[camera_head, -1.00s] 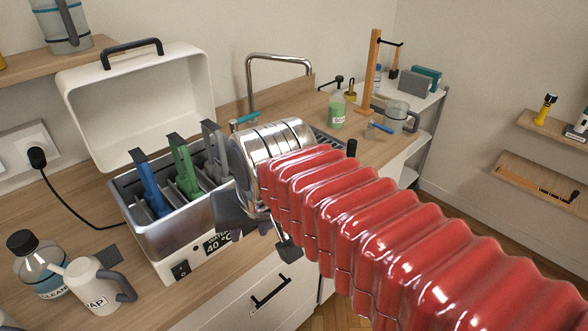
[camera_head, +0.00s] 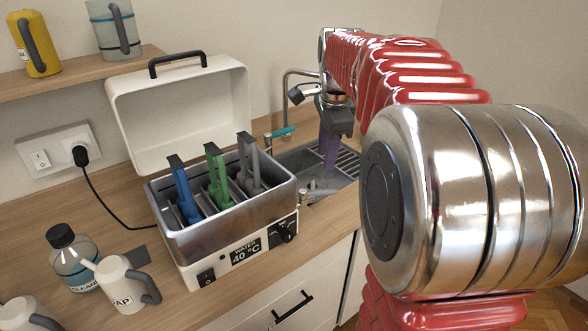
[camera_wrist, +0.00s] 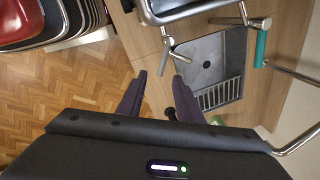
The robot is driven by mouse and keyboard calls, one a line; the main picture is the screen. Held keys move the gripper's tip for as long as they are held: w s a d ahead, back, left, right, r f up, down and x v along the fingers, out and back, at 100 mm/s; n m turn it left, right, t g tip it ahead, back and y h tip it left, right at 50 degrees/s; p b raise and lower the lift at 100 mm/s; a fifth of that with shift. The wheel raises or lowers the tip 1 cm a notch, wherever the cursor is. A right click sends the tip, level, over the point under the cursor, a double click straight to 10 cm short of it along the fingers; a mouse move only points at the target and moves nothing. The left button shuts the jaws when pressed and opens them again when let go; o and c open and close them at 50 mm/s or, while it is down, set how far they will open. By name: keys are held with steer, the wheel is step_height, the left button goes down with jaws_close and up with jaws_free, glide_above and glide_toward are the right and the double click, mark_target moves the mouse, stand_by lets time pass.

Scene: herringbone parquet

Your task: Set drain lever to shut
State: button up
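The steel water bath (camera_head: 240,205) stands on the counter, lid raised, with blue, green and grey handled tools inside. A small metal lever fitting (camera_head: 304,195) shows at its right side by the sink; I take it to be the drain lever. In the wrist view a bright metal lever (camera_wrist: 170,50) sticks out beside the bath (camera_wrist: 185,12), just beyond my gripper fingertips. I cannot tell whether its position is open or shut. In the head view my gripper (camera_head: 328,160) hangs over the sink.
The sink (camera_head: 335,165) has a ribbed drainer. A tap (camera_head: 288,85) with a teal handle (camera_head: 282,132) stands behind it. A cleaner bottle (camera_head: 73,260) and white jug (camera_head: 122,285) stand at the front left.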

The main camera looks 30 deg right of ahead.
mark_target(326, 190)
steer(key=shift+w+d+f+m, duration=0.1)
steer(key=shift+w+d+m, duration=0.05)
steer(key=shift+d+m, duration=0.3)
steer(key=shift+w+d+f+m, duration=0.15)
steer(key=shift+d+m, duration=0.1)
steer(key=shift+d, duration=0.25)
steer(key=x, duration=1.3)
steer(key=shift+f, duration=0.3)
jaws_close()
steer(key=shift+a, duration=0.15)
